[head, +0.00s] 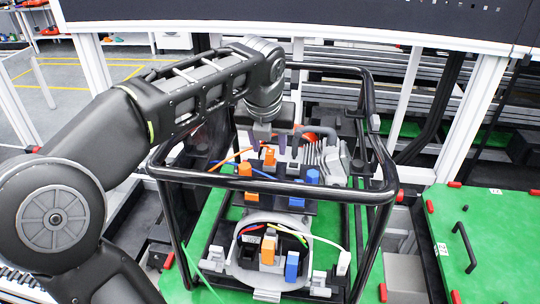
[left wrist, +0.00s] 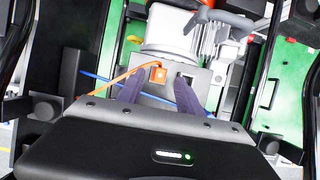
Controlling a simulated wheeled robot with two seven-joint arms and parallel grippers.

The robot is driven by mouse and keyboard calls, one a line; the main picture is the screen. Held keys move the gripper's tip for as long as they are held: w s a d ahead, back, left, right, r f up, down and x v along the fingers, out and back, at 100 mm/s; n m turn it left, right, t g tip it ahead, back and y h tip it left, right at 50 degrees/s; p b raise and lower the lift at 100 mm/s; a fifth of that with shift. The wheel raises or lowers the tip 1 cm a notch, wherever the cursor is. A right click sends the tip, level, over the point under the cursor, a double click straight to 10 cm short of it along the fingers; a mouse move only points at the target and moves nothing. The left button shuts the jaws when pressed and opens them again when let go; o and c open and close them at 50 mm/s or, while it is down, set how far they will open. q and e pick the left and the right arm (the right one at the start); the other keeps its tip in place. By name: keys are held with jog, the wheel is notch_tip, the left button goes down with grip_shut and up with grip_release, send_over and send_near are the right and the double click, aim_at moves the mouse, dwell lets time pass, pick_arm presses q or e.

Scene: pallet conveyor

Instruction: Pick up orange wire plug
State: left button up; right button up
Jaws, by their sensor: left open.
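In the left wrist view, an orange plug (left wrist: 157,74) sits in a grey block, with an orange wire (left wrist: 122,76) running from it to the left. My left gripper (left wrist: 158,86) is open, its two dark purple fingers pointing toward the plug and the dark socket beside it. Nothing is held between them. In the head view, the left gripper (head: 273,143) hangs inside the black frame, near an orange plug (head: 268,157) and the orange wire (head: 235,155). The exact gap between fingers and plug is unclear. My right gripper is in neither view.
A black tubular frame (head: 270,189) surrounds the work area. Other orange plugs (head: 245,169) and blue plugs (head: 312,177) stand nearby. A grey motor housing (left wrist: 180,35) is close beyond the fingers. A green pallet (head: 500,225) with a black handle lies at the right.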

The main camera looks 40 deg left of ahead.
aim_at(270, 159)
pick_arm(q)
jog(key=x, duration=0.2)
jog(key=shift+w+f, duration=0.15)
jog(key=shift+f, duration=0.05)
jog(key=shift+c, duration=0.3)
grip_shut()
dwell(0.4)
